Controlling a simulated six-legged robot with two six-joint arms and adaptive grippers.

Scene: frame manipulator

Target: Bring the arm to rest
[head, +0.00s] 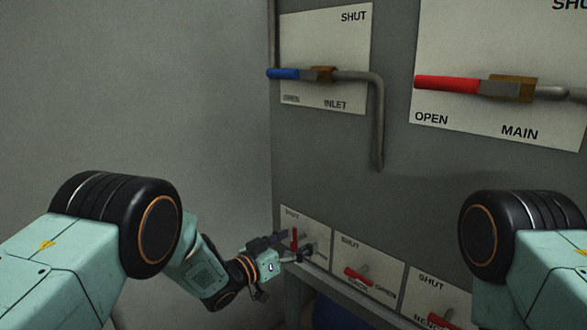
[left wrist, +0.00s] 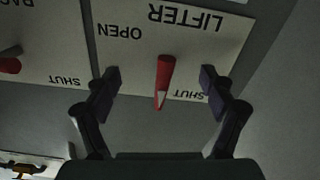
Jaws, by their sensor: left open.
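My left arm comes in from the left in the head view. Its gripper (head: 290,247) is at the leftmost of the small lower panels. In the left wrist view, my left gripper (left wrist: 160,80) is open, with its fingers apart on either side of a red lever (left wrist: 164,80) on the panel marked LIFTER (left wrist: 205,50). The picture there is upside down. The lever stands between the fingers, and neither finger seems to touch it. My right arm shows only as its upper part at the right of the head view; its gripper is out of view.
A grey cabinet carries the INLET panel with a blue handle (head: 284,74) and the MAIN panel with a red handle (head: 447,83). A pipe (head: 378,125) hangs below INLET. More small panels with red levers (head: 358,274) run along the lower right. A bare wall (head: 140,90) stands left.

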